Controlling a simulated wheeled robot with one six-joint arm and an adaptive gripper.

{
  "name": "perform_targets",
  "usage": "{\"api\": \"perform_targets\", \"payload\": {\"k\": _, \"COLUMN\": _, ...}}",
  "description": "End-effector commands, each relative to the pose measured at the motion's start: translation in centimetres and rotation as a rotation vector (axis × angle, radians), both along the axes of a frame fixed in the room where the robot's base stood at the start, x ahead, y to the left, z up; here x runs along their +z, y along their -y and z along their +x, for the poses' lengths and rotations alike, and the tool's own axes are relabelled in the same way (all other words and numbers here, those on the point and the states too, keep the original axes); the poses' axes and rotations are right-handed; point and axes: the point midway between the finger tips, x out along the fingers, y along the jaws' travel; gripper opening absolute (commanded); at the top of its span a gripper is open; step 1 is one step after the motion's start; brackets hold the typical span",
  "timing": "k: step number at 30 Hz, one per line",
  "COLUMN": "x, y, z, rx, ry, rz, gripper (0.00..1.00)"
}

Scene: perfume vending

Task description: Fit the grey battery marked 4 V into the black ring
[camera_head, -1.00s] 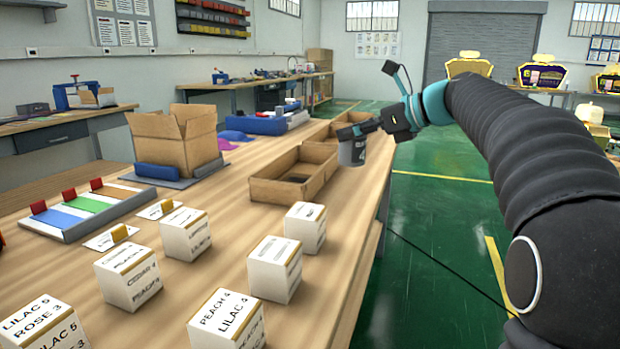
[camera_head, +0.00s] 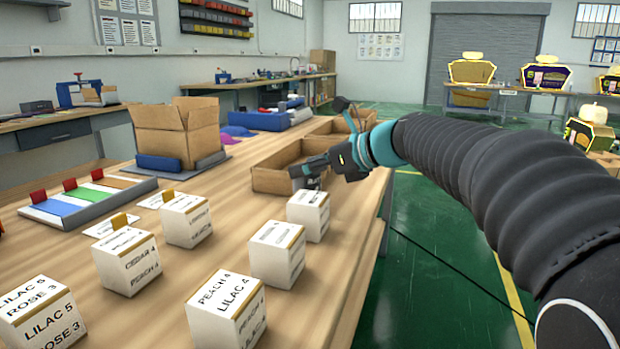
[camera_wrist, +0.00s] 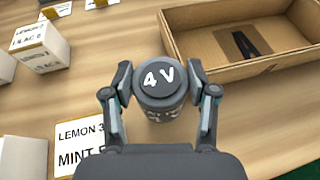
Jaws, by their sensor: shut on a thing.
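The grey battery (camera_wrist: 160,84) stands between my fingers in the wrist view, with "4 V" in white on its round top. My gripper (camera_wrist: 160,100) is shut on its sides. In the head view my gripper (camera_head: 308,170) is over the table, at the near side of an open cardboard tray; the battery is mostly hidden there below the fingers. I cannot make out a black ring in either view. A flat dark shape (camera_wrist: 245,44) lies inside the tray in the wrist view, too unclear to name.
The cardboard tray (camera_wrist: 183,47) is close to the right of the battery. White labelled boxes stand around, one at lower left (camera_wrist: 78,138) and one at upper left (camera_wrist: 40,46). A larger open carton (camera_head: 160,127) stands farther back. The table's right edge drops to green floor.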

Motion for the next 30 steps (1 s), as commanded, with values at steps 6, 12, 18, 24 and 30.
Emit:
{"api": "perform_targets", "payload": {"k": 6, "x": -1.9, "y": 0.0, "z": 0.0, "rx": 0.0, "ry": 0.003, "rz": 0.0, "gripper": 0.05}}
{"api": "perform_targets", "payload": {"k": 12, "x": -1.8, "y": 0.0, "z": 0.0, "rx": 0.0, "ry": 0.003, "rz": 0.0, "gripper": 0.05}}
{"api": "perform_targets", "payload": {"k": 18, "x": -2.2, "y": 0.0, "z": 0.0, "rx": 0.0, "ry": 0.001, "rz": 0.0, "gripper": 0.73}}
{"api": "perform_targets", "payload": {"k": 24, "x": -2.2, "y": 0.0, "z": 0.0, "rx": 0.0, "ry": 0.001, "rz": 0.0, "gripper": 0.83}}
{"api": "perform_targets", "payload": {"k": 30, "x": -2.0, "y": 0.0, "z": 0.0, "rx": 0.0, "ry": 0.001, "rz": 0.0, "gripper": 0.83}}
